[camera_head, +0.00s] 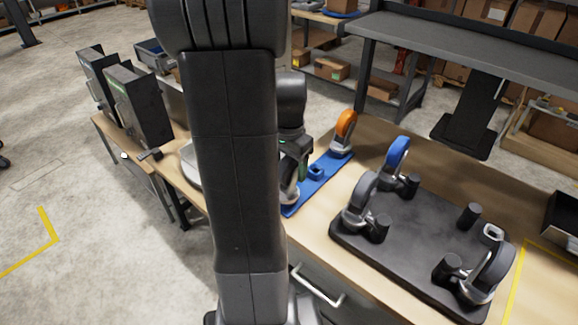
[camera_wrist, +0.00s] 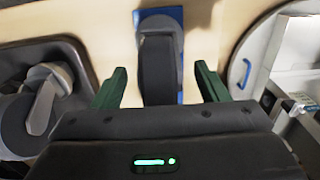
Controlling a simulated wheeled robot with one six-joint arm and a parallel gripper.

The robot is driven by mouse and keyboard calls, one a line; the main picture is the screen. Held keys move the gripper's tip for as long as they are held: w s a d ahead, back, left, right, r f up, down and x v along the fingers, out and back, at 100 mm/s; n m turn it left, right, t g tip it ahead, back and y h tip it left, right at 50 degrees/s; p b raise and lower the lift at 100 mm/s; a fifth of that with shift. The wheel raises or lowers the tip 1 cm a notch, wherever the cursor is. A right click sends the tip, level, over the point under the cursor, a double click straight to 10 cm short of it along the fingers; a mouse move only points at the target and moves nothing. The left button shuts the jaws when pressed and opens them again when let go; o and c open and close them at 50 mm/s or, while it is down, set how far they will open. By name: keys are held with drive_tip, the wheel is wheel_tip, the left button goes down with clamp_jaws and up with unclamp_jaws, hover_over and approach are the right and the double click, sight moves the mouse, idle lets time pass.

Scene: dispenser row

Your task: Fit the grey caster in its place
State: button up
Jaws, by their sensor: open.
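A grey caster wheel (camera_wrist: 157,68) stands upright on the near end of the blue strip (camera_head: 331,175). My gripper (camera_wrist: 158,85) is open, its green fingers on either side of the wheel with gaps. In the head view my arm and gripper (camera_head: 290,165) mostly hide this caster. An orange caster (camera_head: 345,130) sits at the strip's far end, with an empty blue holder (camera_head: 316,172) between. The black plate (camera_head: 405,252) bears a blue caster (camera_head: 396,157), a grey caster (camera_head: 361,202) and a darker grey caster (camera_head: 489,274). Its far right corner shows a bare metal socket (camera_head: 491,234).
Short black posts (camera_head: 468,216) stand up from the plate beside each caster position. A dark bin (camera_head: 565,225) is at the right edge of the table. Grey-black dispensers (camera_head: 138,105) stand at left. Bare wood (camera_head: 375,140) lies behind the strip and plate.

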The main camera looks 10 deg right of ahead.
drive_tip(key=shift+f, duration=0.5)
